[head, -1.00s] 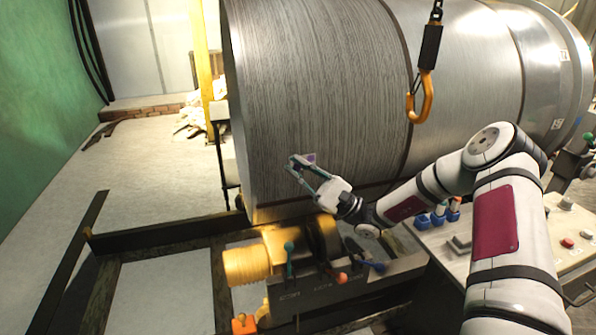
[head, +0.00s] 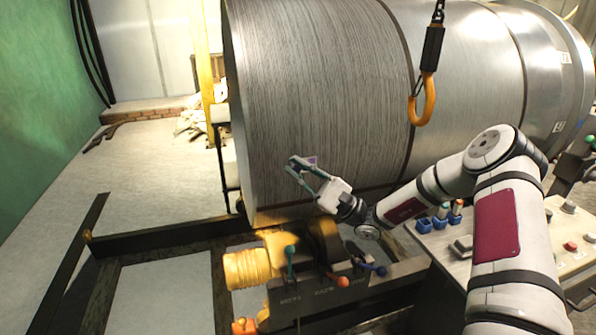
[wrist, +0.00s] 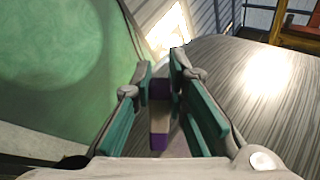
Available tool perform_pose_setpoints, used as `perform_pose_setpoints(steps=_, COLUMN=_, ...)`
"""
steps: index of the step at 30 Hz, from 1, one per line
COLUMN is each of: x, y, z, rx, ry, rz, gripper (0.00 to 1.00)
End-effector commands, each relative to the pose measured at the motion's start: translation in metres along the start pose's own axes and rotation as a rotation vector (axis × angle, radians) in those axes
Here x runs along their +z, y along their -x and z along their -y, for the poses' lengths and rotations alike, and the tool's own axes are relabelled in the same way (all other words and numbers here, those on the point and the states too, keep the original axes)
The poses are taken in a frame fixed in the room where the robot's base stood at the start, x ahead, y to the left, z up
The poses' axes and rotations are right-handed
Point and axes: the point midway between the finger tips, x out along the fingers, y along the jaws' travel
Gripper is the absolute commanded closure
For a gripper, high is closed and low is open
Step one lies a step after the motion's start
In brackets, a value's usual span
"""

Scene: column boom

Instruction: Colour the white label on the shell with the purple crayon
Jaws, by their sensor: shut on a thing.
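The shell is a large grey, streaked metal cylinder (head: 320,90) lying on its side; its curved surface also fills the right of the wrist view (wrist: 250,105). My gripper (head: 297,166) is at the lower left of its side, with teal fingers close to the surface. In the wrist view my gripper (wrist: 160,85) is shut on the purple crayon (wrist: 159,118), which has purple ends and a pale wrapper. A small purplish patch (head: 312,160) shows beside the fingertips; I cannot tell whether it is the label or the crayon. No plain white label shows there. Whether the crayon touches the shell is unclear.
An orange hook (head: 427,100) hangs in front of the shell. Below are a yellow roller (head: 250,267) and coloured levers (head: 290,262). A console (head: 550,235) with blue holders (head: 424,225) stands right. Open floor lies left.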

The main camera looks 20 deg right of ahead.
Motion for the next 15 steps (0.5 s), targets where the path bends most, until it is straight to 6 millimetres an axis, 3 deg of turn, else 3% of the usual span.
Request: perform_pose_setpoints(steps=15, x=-0.0051, y=-0.0006, z=0.0042, rx=0.0, ry=0.0, rz=-0.001, gripper=1.0)
